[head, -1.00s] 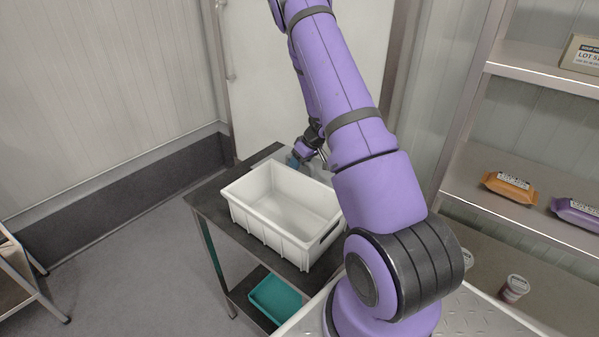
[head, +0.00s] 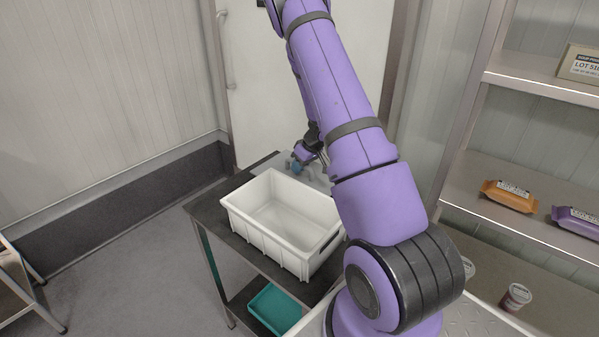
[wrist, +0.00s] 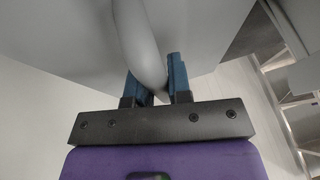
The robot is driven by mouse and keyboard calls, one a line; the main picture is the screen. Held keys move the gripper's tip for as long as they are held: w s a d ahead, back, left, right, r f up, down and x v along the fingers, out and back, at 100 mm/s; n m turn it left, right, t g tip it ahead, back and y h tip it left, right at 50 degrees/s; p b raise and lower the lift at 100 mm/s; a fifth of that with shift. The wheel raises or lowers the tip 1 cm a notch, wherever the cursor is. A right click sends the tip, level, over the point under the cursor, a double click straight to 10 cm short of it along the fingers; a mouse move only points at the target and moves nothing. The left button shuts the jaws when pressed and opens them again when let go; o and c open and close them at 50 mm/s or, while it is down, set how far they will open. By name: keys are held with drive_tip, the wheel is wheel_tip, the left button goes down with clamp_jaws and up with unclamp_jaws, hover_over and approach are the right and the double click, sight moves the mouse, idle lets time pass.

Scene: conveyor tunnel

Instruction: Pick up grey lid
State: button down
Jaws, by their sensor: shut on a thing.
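The grey lid (head: 316,175) shows partly behind the white crate in the head view, near the table's far side. My arm and gripper hide some of it. In the wrist view the lid's flat grey face (wrist: 75,35) fills the upper part, with its rounded grey handle (wrist: 140,45) reaching between my fingers. My gripper (wrist: 153,78) has blue fingertips and is shut on the handle. In the head view my gripper (head: 298,166) is small and partly hidden by its wrist. I cannot tell whether the lid touches the table.
The open, empty white crate (head: 240,222) stands on the dark table (head: 207,212) close in front of the lid. A teal bin (head: 275,305) sits on the lower shelf. Shelving (head: 545,85) with packets stands at the right.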

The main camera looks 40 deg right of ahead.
wheel_tip(320, 180, up, 16)
drive_tip(key=shift+r, duration=0.25)
idle(1.1)
